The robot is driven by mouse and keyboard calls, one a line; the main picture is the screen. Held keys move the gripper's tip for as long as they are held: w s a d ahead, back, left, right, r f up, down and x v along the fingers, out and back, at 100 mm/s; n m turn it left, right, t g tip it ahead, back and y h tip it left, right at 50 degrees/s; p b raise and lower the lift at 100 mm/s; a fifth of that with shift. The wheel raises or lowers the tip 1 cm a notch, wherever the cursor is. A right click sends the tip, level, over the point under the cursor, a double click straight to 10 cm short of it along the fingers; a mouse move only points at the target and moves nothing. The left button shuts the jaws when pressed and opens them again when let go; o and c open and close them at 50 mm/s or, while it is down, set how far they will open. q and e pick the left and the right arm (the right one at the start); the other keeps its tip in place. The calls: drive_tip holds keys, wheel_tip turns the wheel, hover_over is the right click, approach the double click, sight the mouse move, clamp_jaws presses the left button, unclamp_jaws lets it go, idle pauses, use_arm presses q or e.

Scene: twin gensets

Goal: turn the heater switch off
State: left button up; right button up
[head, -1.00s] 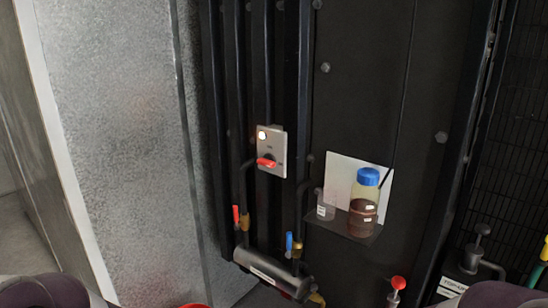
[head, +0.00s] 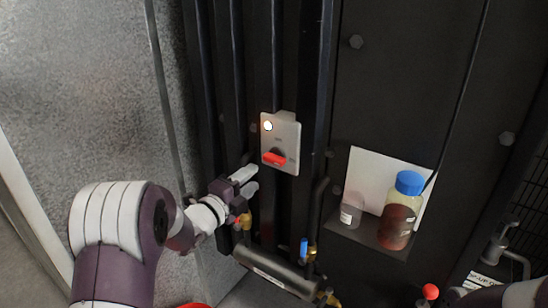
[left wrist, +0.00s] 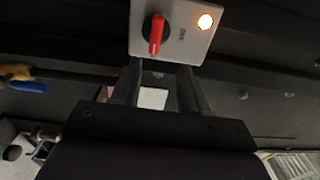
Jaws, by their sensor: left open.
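The heater switch is a light grey plate (head: 281,140) on the dark panel, with a red rotary handle (head: 274,158) lying nearly level and a lit white lamp (head: 268,126) above it. In the left wrist view the plate (left wrist: 178,20), the red handle (left wrist: 157,33) and the glowing lamp (left wrist: 205,21) show at the top. My left gripper (head: 247,181) is open, to the lower left of the plate and apart from the handle. In the left wrist view its two fingers (left wrist: 160,72) point toward the plate, with nothing between them. My right gripper is not in view.
A horizontal cylinder (head: 274,272) with red- and blue-handled valves sits below the switch. A small shelf at right holds a blue-capped bottle (head: 402,211) of dark liquid and a clear cup (head: 351,210). Vertical black bars run behind the switch.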

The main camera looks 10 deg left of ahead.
sight(270, 162)
use_arm(q)
drive_tip(key=x, duration=0.3)
drive_tip(key=p+x, duration=0.1)
drive_tip(key=x, duration=0.2)
drive_tip(key=a+f+p+x, duration=0.1)
drive_tip(key=x, duration=0.2)
drive_tip(key=shift+w+a, duration=0.1)
drive_tip(key=shift+w, duration=0.25)
drive_tip(key=shift+w+d+r+p, duration=0.2)
drive_tip(key=shift+d+p, duration=0.1)
drive_tip(key=shift+d, duration=0.15)
drive_tip(key=shift+w+a+f, duration=0.2)
drive_tip(key=shift+w+f, duration=0.05)
drive_tip(key=shift+w, duration=0.15)
drive_tip(key=shift+s+d, duration=0.1)
drive_tip(key=c, duration=0.8)
drive_tip(key=shift+r, duration=0.1)
clamp_jaws()
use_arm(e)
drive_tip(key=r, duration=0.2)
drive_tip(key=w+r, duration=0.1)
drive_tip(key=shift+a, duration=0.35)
